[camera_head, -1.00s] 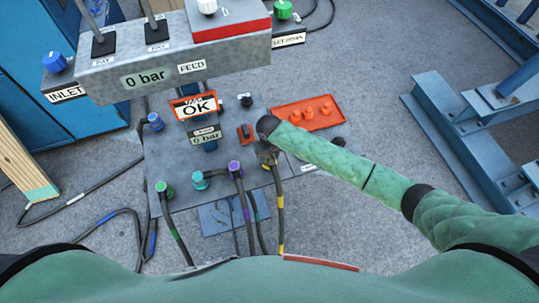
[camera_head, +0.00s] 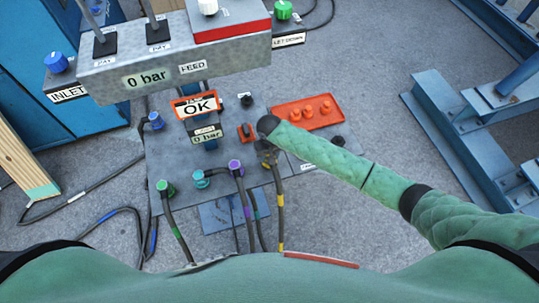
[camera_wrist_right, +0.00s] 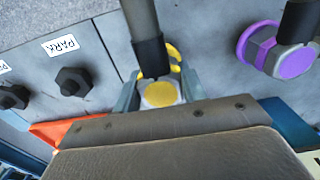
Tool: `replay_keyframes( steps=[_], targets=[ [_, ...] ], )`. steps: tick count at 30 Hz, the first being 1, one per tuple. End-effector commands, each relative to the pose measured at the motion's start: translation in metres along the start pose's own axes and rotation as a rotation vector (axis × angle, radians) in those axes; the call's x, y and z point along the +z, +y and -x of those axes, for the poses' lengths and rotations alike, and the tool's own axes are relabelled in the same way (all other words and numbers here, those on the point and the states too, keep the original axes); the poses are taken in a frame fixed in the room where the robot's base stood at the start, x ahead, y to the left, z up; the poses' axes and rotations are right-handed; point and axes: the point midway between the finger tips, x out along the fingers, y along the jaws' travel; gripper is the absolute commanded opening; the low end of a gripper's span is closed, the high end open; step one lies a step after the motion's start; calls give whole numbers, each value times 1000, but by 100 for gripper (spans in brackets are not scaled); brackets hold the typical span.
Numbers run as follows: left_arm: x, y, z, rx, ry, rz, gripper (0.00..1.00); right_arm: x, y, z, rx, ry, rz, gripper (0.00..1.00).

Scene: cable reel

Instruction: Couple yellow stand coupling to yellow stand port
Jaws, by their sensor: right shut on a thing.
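The yellow stand coupling (camera_wrist_right: 161,94) has a yellow face and ring and sits between the fingers of my right gripper (camera_wrist_right: 160,92) in the right wrist view. The gripper is shut on it, with its dark hose running up out of that view. In the head view my right gripper (camera_head: 266,150) is over the right part of the grey stand panel, partly hidden by its own arm. The coupling's hose (camera_head: 280,205) carries a yellow band. The yellow stand port cannot be made out; whether the coupling is seated is hidden. My left gripper is not in view.
Purple (camera_head: 234,165), teal (camera_head: 198,178) and green (camera_head: 163,187) couplings with hoses stand left of my gripper. An orange tray (camera_head: 331,117) with orange caps lies behind it. A PARK label (camera_wrist_right: 59,45) is beside a dark hex fitting (camera_wrist_right: 74,81). A gauge beam (camera_head: 110,78) overhangs the back.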

Motion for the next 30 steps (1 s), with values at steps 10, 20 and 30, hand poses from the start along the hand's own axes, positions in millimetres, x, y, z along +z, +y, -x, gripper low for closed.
replay_keyframes(
  steps=[10,20,30],
  targets=[
    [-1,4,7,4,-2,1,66,0,0,2,0,0,0,14],
    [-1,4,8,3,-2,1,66,0,0,0,0,0,0,14],
    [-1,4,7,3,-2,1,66,0,0,-5,0,0,0,14]
  ],
)
